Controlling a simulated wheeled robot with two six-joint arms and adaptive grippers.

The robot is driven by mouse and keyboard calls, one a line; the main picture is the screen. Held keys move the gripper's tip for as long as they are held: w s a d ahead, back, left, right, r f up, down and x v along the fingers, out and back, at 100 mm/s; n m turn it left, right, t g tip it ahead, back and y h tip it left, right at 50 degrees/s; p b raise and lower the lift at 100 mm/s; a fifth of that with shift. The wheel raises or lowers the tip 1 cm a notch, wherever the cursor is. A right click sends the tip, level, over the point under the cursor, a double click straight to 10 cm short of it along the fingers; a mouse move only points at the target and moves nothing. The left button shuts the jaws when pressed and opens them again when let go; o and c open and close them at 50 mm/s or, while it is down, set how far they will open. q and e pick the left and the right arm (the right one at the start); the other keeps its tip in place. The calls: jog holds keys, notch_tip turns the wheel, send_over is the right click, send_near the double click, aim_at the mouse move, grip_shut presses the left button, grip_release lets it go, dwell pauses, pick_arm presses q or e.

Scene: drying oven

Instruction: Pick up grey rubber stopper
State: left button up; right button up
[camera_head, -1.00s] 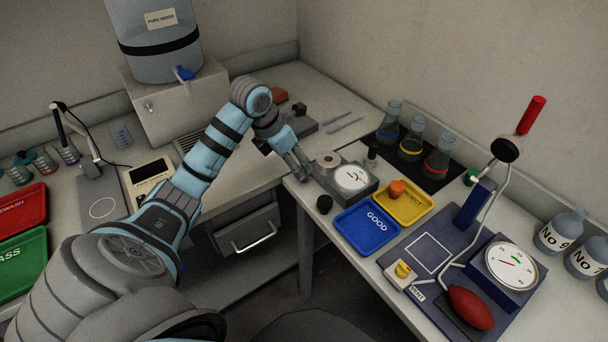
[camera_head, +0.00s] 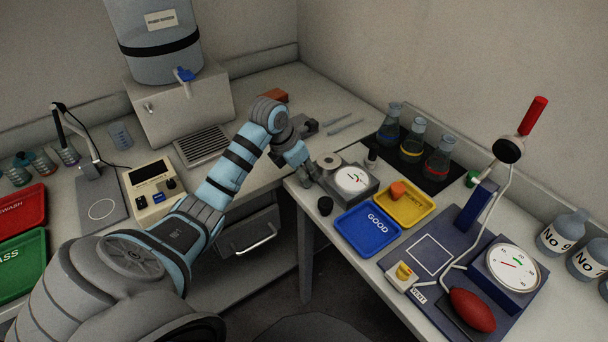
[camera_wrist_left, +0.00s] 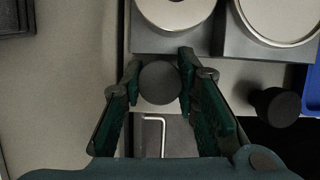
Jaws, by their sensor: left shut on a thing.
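The grey rubber stopper (camera_wrist_left: 160,82) is a dark round disc seen from above in the left wrist view. It sits between the fingertips of my left gripper (camera_wrist_left: 159,84), which are shut on it. In the head view my left gripper (camera_head: 312,178) is at the desk's edge, just left of the gauge block (camera_head: 357,196), and hides the stopper there. I cannot tell whether the stopper is clear of the surface. My right gripper is not in view.
A black stopper (camera_head: 325,206) stands close by, also in the left wrist view (camera_wrist_left: 277,106). A blue GOOD tray (camera_head: 352,241) and a yellow REJECT tray (camera_head: 424,207) with an orange stopper (camera_head: 397,190) lie to the right. Flasks (camera_head: 412,142) stand behind.

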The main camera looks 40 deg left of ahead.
pick_arm(q)
jog(key=shift+r, duration=0.15)
notch_tip(320, 180, up, 10)
jog(key=shift+r+p, duration=0.15)
jog(key=shift+p, duration=0.65)
notch_tip(320, 180, up, 13)
jog(key=p, duration=1.1)
